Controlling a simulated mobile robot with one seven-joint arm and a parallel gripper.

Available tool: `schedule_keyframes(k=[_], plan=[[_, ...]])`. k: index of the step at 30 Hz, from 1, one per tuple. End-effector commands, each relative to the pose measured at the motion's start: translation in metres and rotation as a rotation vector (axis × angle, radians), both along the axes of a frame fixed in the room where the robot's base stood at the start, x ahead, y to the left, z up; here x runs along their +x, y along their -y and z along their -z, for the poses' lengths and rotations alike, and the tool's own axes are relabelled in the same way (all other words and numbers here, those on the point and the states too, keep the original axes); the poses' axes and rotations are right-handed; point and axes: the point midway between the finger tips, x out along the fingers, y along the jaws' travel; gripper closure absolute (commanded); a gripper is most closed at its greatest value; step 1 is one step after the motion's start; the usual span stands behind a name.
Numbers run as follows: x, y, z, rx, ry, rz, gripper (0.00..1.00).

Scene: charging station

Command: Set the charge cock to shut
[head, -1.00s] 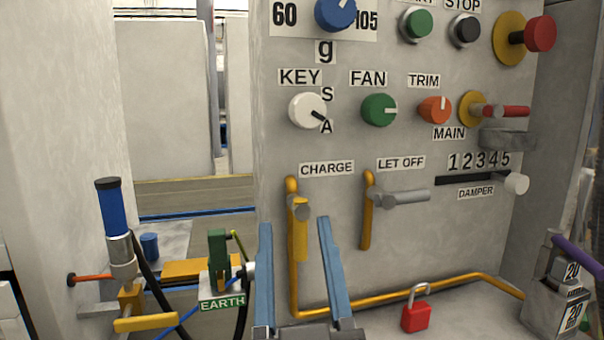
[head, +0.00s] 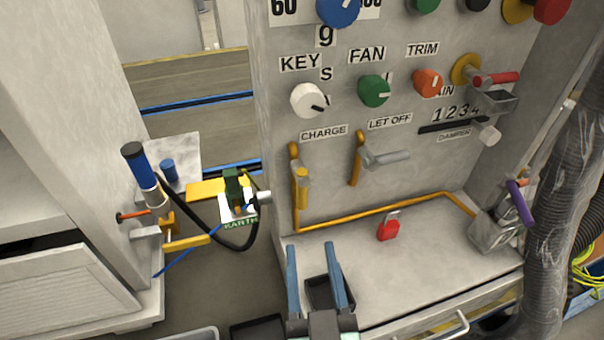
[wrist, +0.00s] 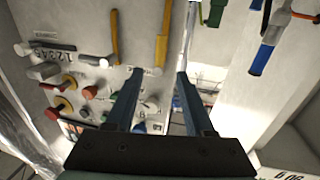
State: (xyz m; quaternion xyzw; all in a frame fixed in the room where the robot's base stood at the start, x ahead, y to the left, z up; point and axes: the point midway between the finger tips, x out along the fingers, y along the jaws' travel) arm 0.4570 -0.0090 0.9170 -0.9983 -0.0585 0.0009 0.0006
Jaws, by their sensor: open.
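The charge cock (head: 302,187) sits on the panel under the CHARGE label (head: 324,133). Its yellow handle points down, in line with its yellow pipe. My gripper (head: 310,246) is open and empty, below the cock in the head view and apart from it. In the wrist view, which looks up the panel upside down, the gripper (wrist: 160,72) has its fingers spread, with the yellow of the charge line (wrist: 163,38) beyond the tips.
The let-off cock (head: 386,159), its grey handle pointing right, is beside the charge cock. A red padlock (head: 388,228) lies on the ledge (head: 350,262). The EARTH clamp (head: 233,190) stands left. A grey hose (head: 566,190) hangs at right.

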Motion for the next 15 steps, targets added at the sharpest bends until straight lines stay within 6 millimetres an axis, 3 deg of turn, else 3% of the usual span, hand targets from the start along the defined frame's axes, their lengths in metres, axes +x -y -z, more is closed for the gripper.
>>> schedule_keyframes(k=[5,15], plan=[[0.018,-0.002,-0.002,0.0,0.003,0.0,0.47],[0.077,-0.009,-0.003,-0.003,0.003,-0.001,0.47]])
